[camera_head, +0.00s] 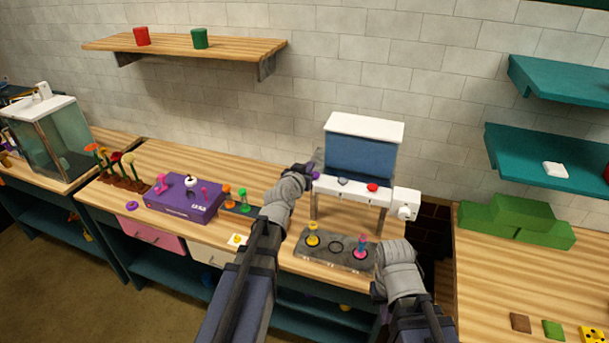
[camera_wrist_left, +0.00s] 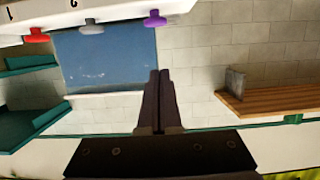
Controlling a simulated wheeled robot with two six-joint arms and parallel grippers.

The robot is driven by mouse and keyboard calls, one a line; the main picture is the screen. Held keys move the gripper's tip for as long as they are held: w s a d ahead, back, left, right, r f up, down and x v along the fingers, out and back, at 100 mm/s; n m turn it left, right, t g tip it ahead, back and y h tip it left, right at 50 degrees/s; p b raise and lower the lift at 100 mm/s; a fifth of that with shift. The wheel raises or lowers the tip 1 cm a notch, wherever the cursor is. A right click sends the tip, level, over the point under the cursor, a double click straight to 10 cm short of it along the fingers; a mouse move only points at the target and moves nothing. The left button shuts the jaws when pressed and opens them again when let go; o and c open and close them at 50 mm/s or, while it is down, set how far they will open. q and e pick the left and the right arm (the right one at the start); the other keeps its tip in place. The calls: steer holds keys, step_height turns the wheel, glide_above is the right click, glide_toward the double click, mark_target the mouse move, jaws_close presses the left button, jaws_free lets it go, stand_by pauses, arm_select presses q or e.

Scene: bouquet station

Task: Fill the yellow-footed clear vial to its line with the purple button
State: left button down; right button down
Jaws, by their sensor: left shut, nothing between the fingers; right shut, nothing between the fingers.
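The clear vial with the yellow foot (camera_head: 313,239) stands upright at the left of a dark grey tray (camera_head: 336,262); its line and fill level are too small to tell. The purple button (camera_head: 317,176) is the leftmost button on the front of the white dispenser (camera_head: 352,190). It also shows in the left wrist view (camera_wrist_left: 155,19), beyond the fingertips. My left gripper (camera_head: 318,158) is shut and empty, close to the purple button; contact cannot be told. It shows shut in the left wrist view (camera_wrist_left: 160,75). My right gripper (camera_head: 379,288) is shut beside the tray's right end, its fingers mostly hidden.
A grey-blue button (camera_head: 343,181) and a red button (camera_head: 372,187) sit right of the purple one. A pink-footed vial (camera_head: 361,247) stands at the tray's right; the middle ring (camera_head: 336,247) is empty. A purple box (camera_head: 185,199) is at left, green blocks (camera_head: 515,216) at right.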

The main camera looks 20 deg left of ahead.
arm_select(q)
steer(key=x, duration=0.4)
steer(key=shift+w+f+b, duration=0.1)
steer(key=shift+w+b, duration=0.1)
steer(key=shift+b, duration=0.2)
step_height(320, 180, down, 3)
steer(key=b, duration=0.2)
steer(key=shift+s+b, duration=0.1)
steer(key=shift+b, duration=0.25)
steer(key=shift+f+b, duration=0.45)
steer(key=shift+b, duration=0.1)
steer(key=shift+s, duration=0.1)
step_height(320, 180, down, 2)
steer(key=shift+f+b, duration=0.1)
steer(key=shift+b, duration=1)
steer(key=shift+s+d, duration=0.1)
steer(key=shift+s, duration=0.15)
